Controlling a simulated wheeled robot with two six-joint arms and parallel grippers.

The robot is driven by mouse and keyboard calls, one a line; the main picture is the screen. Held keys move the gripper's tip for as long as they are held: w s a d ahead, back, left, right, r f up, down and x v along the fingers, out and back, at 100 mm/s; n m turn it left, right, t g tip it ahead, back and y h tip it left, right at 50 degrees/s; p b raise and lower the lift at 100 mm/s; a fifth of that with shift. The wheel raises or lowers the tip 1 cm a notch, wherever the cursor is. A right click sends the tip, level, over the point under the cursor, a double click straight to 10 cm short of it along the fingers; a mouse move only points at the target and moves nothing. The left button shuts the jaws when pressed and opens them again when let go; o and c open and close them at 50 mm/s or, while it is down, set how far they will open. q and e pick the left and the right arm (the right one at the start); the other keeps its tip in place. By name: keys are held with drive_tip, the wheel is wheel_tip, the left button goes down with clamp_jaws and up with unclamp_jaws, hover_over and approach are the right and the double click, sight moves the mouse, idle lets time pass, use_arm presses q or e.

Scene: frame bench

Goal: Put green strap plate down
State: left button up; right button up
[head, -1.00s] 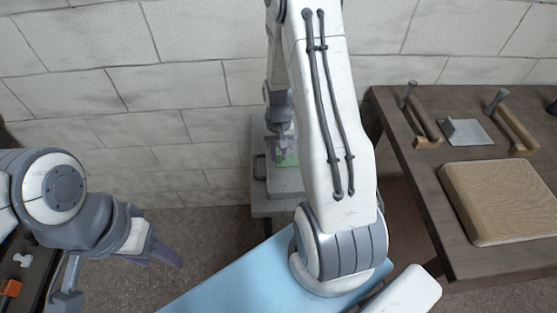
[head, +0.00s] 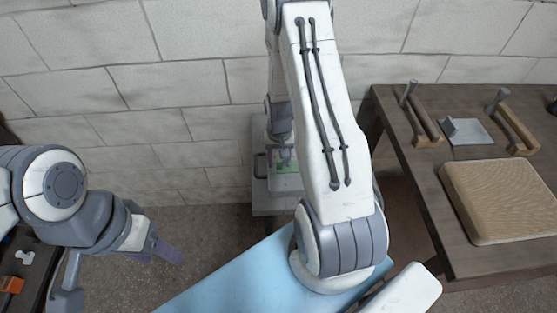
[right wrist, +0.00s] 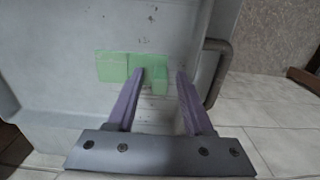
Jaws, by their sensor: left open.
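The green strap plate (right wrist: 115,66) lies in the grey tray (right wrist: 60,88) in the right wrist view. A small green part of it also shows in the head view (head: 287,168), below my right gripper (head: 284,154). In the right wrist view my right gripper (right wrist: 161,73) has its two purple fingers apart. The left finger overlaps the plate in the picture, and a gap shows between the plate and the right finger. Whether a finger touches the plate I cannot tell. My left gripper (head: 165,250) is open and empty over the floor at the left.
The tray has a handle (right wrist: 217,70) close beside the right finger. A wooden table (head: 450,258) at the right carries a tan pad (head: 505,200), wooden brackets and a grey metal piece (head: 465,131). A light blue surface (head: 235,278) lies in front. A stone wall stands behind.

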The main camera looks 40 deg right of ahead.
sight(279, 161)
wheel_tip(279, 161, up, 12)
drive_tip(key=shift+r+b, duration=0.2)
drive_tip(key=shift+b, duration=0.25)
drive_tip(key=s+a+r+n, duration=0.3)
drive_tip(key=a, duration=0.5)
drive_tip(key=s+a+r+n, duration=0.3)
drive_tip(key=s+a+r, duration=0.1)
drive_tip(key=a, duration=0.3)
drive_tip(key=s+a+r+n, duration=0.3)
drive_tip(key=a, duration=0.5)
drive_tip(key=s+a+r+n+y, duration=0.1)
drive_tip(key=s+a+n, duration=0.3)
drive_tip(key=s, duration=0.5)
drive_tip(key=shift+s+a+r+n, duration=0.15)
drive_tip(key=shift+r+n, duration=0.15)
drive_tip(key=shift+n, duration=0.1)
